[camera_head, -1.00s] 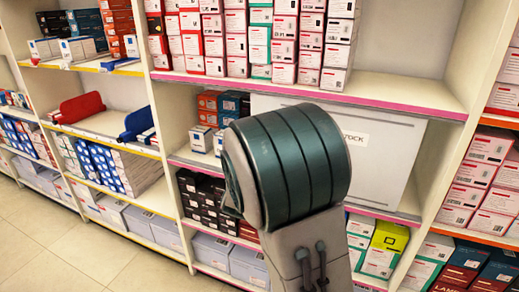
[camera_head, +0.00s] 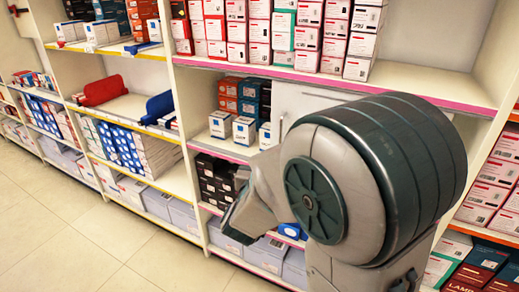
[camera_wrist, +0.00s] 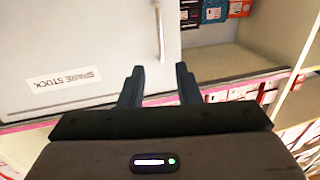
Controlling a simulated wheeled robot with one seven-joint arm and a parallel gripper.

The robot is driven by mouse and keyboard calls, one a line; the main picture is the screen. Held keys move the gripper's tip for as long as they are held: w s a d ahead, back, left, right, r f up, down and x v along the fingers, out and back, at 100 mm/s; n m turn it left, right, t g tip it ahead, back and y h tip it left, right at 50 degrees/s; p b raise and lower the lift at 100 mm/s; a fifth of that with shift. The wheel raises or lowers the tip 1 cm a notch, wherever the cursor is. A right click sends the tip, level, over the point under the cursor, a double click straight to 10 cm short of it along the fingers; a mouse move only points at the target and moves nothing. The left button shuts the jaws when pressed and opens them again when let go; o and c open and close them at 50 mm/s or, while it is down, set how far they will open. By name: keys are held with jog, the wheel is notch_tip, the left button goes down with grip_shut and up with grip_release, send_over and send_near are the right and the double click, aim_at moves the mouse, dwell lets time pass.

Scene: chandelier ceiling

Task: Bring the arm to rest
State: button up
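My gripper (camera_wrist: 160,88) shows in the wrist view with its two dark fingers apart and nothing between them. A grey panel door (camera_wrist: 75,50) labelled SPARE STOCK, with a vertical handle (camera_wrist: 160,30), is beyond the fingers, on the left of that view. In the head view my arm is folded in front of the shelves on the right and covers most of the door (camera_head: 310,100). The fingers cannot be made out in the head view.
Small blue-and-white boxes (camera_head: 244,130) sit on the shelf left of the door. The tiled floor (camera_head: 60,240) at the lower left is clear.

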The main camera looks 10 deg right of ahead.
jog(key=s+a+r+n+g+y+p, duration=0.3)
jog(key=s+a+n+g+y+p, duration=0.3)
jog(key=y, duration=0.4)
jog(key=s+d+r+g+p, duration=0.1)
jog(key=s+d+g+p, duration=0.1)
jog(key=s, duration=0.6)
jog(key=s+d+r+g+h+p, duration=0.1)
jog(key=s+d+g+p, duration=0.1)
jog(key=s+g, duration=0.3)
jog(key=s+p, duration=0.1)
jog(key=s, duration=0.2)
jog(key=shift+d+r, duration=0.15)
jog(key=shift+d, duration=0.25)
jog(key=shift+s+a, duration=0.1)
jog(key=shift+s, duration=0.05)
